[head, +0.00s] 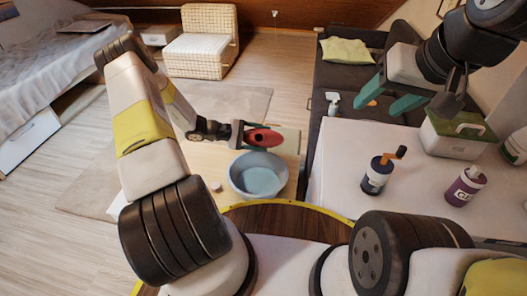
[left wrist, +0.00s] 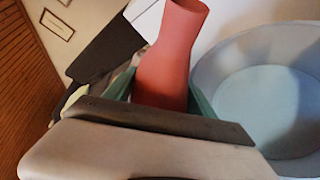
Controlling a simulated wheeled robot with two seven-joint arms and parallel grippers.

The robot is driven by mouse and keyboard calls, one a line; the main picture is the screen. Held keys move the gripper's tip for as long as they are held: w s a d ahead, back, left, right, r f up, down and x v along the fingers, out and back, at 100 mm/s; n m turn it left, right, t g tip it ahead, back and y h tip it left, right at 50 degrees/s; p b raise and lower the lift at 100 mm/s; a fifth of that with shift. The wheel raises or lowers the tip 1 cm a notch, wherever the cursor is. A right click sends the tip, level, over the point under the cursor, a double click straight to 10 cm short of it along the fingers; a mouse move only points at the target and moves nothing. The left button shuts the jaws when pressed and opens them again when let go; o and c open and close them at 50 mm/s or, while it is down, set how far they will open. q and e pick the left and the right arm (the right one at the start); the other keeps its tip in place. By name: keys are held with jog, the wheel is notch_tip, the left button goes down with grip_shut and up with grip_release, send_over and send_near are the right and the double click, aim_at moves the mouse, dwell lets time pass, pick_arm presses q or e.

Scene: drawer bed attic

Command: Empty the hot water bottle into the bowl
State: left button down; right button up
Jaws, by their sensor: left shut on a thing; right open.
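The hot water bottle (head: 266,137) is red, with a narrower neck and open end. My left gripper (head: 255,135) is shut on it and holds it above the far side of the bowl. In the left wrist view the bottle (left wrist: 167,68) stands between the green fingers (left wrist: 160,95), its open end away from the palm. The grey-blue bowl (head: 233,178) sits on the light wooden table, with a pale blue inside; I cannot tell how much water it holds. The bowl (left wrist: 225,60) also shows beside the bottle there. My right gripper (head: 384,98) is open and empty, above the white table.
The white table (head: 335,185) at right carries a dark jar with an orange handle (head: 378,173), a purple glue bottle (head: 466,186) and a green-and-white box (head: 450,137). A small pinkish object (head: 216,186) lies left of the bowl. Open floor (head: 70,165) lies at left.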

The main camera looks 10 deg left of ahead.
aim_at(271, 132)
pick_arm(q)
jog(key=shift+s+r+n+g, duration=0.15)
jog(key=shift+n+g, duration=0.15)
jog(key=shift+s+r+n+g, duration=0.2)
jog(key=shift+r+n+g, duration=0.2)
jog(key=shift+r+n, duration=0.15)
jog(key=r, duration=0.1)
jog(key=r+n+g, duration=0.1)
jog(key=r, duration=0.1)
jog(key=shift+w+r+n+y, duration=0.2)
jog(key=shift+w+n+y, duration=0.1)
jog(key=shift+n, duration=0.05)
jog(key=shift+n+g, duration=0.7)
jog(key=shift+g, duration=0.2)
notch_tip(271, 132, up, 5)
jog(key=shift+r, duration=0.2)
jog(key=shift+f+n+g, duration=0.25)
jog(key=shift+n+g, duration=0.05)
jog(key=shift+n, duration=0.4)
